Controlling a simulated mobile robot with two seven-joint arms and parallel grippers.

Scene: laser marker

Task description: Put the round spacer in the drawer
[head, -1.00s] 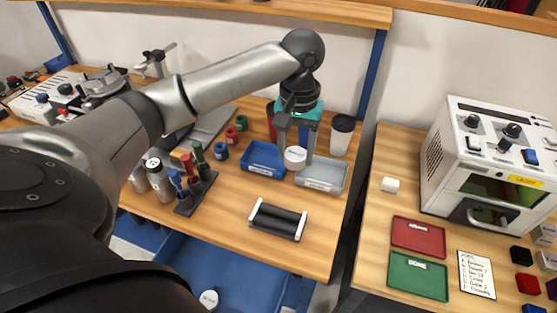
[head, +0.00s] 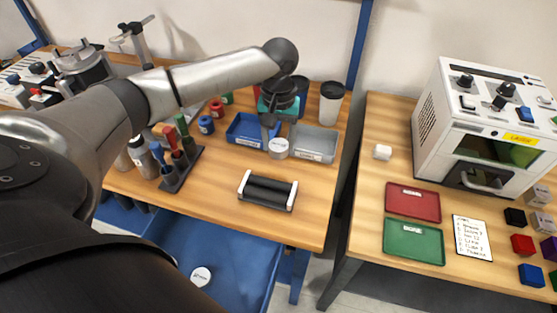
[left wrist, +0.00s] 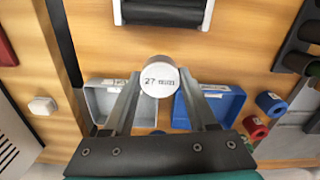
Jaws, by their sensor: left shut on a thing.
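My left gripper (head: 277,135) is shut on a white round spacer (head: 278,149). The spacer reads "27 mm" in the left wrist view (left wrist: 159,78), where it sits between the two fingertips. It is in front of the gap between a blue bin (head: 243,142) and a grey bin (head: 312,155). The open blue drawer (head: 240,262) is below the front of the bench. Another white round piece (head: 201,276) lies in it. My right gripper is not in view.
A black roller with white ends (head: 267,191) lies on the bench between the spacer and the front edge. A tool rack (head: 181,167) stands to the left. A dark-lidded cup (head: 331,103) stands behind the grey bin. The laser box (head: 488,125) is on the right bench.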

